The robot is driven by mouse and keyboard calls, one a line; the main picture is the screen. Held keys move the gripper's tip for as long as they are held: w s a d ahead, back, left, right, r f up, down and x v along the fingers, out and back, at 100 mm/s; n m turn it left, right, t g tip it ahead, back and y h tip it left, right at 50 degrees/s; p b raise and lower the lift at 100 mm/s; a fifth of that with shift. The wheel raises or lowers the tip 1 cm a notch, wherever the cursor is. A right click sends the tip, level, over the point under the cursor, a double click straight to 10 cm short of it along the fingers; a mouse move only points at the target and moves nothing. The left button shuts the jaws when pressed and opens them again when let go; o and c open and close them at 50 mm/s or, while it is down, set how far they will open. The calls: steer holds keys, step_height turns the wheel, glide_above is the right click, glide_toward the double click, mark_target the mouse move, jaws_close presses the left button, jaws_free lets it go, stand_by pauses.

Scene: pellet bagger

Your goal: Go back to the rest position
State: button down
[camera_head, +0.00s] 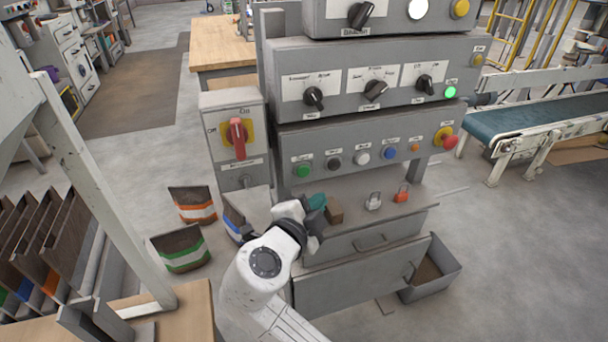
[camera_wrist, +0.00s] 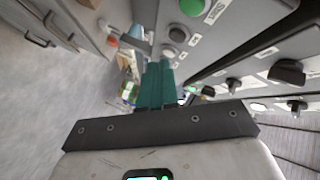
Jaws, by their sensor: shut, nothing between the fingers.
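My gripper (camera_head: 318,202) is in front of the control console (camera_head: 375,95), low over its shelf and below the button row. Its teal fingers also show in the wrist view (camera_wrist: 157,84), side by side and closed with nothing held. The white arm reaches in from the bottom of the head view and hides part of the shelf's left end. A small brown block (camera_head: 335,213) sits just right of the fingers in the head view. I cannot tell whether they touch.
Two small padlock-like items, one grey (camera_head: 374,201) and one orange (camera_head: 402,193), lie on the shelf. A red rotary switch (camera_head: 238,138) is on the left box. Bags (camera_head: 181,248) stand on the floor at left. A grey bin (camera_head: 432,268) is at right; floor beyond it is clear.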

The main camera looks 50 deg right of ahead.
stand_by(0.6)
steer(key=s+a+f+n+y, duration=0.1)
steer(key=s+f+n+y, duration=0.3)
steer(key=f+n, duration=0.3)
steer(key=s+a+f+n+y, duration=0.1)
steer(key=s+f+n+y, duration=0.25)
steer(key=f+n, duration=0.35)
steer(key=s+a+f+n+g+y, duration=0.2)
steer(key=s+a+f+n+y, duration=0.5)
steer(key=s+n, duration=0.3)
steer(key=a+f+n, duration=0.1)
steer(key=n, duration=0.2)
steer(key=shift+s+a+f, duration=0.25)
steer(key=shift+a+f, duration=0.1)
steer(key=shift+a, duration=0.05)
steer(key=shift+d, duration=0.1)
